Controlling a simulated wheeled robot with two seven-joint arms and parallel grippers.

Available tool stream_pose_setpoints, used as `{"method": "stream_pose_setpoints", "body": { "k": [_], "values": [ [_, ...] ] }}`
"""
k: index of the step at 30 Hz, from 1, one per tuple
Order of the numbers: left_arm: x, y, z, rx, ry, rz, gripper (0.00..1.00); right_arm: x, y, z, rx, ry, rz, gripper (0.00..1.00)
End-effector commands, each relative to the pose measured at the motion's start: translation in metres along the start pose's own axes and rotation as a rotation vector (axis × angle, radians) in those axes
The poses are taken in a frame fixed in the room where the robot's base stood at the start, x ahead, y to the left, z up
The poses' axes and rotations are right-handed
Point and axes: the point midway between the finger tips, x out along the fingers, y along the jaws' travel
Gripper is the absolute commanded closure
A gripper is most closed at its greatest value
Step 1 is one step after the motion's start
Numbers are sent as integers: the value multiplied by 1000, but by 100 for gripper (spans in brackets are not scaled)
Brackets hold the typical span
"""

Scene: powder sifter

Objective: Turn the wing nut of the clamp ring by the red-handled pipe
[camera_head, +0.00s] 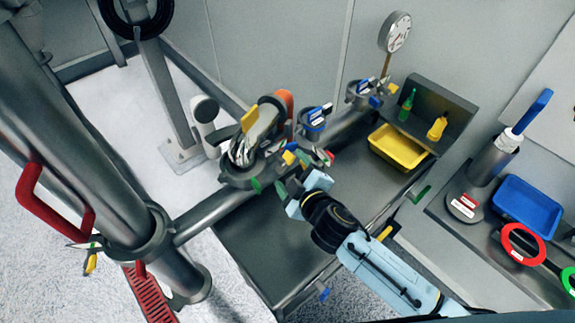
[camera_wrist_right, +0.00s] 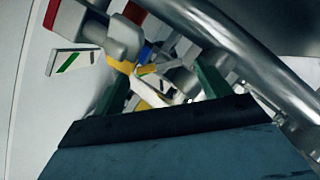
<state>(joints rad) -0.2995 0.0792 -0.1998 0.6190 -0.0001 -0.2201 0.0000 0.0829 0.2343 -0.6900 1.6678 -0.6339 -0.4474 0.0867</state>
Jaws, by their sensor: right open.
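The red handle (camera_head: 52,212) is on the thick grey pipe (camera_head: 105,165) at the left in the head view. A clamp ring (camera_head: 153,238) sits low around that pipe, with small silver and yellow parts (camera_head: 90,263) at its left; which one is the wing nut is hard to tell. My right gripper (camera_head: 292,173) is open, by the middle pipe fitting (camera_head: 238,176), well right of the red handle. In the right wrist view its green fingers (camera_wrist_right: 160,88) are apart, with yellow and white clamp parts (camera_wrist_right: 147,92) showing between or beyond them. My left gripper is not in view.
A pressure gauge (camera_head: 395,32), a yellow tray (camera_head: 398,148) and small bottles stand beyond my right arm. A blue tray (camera_head: 525,207) and red ring (camera_head: 523,243) lie at the right. The horizontal pipe (camera_head: 212,215) joins the left pipe to the middle fitting.

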Motion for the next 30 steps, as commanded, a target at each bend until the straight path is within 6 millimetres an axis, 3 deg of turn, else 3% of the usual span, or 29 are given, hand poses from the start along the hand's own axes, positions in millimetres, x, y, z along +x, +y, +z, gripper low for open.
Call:
{"method": "stream_pose_setpoints", "body": {
  "k": [6,18,28,30],
  "values": [
    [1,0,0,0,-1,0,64,22,0,0,1,1,0,24],
    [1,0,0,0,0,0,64,27,0,0,1,0,0,25],
    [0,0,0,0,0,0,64,27,0,0,1,0,0,68],
    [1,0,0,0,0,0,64,27,0,0,1,0,0,68]
  ]
}}
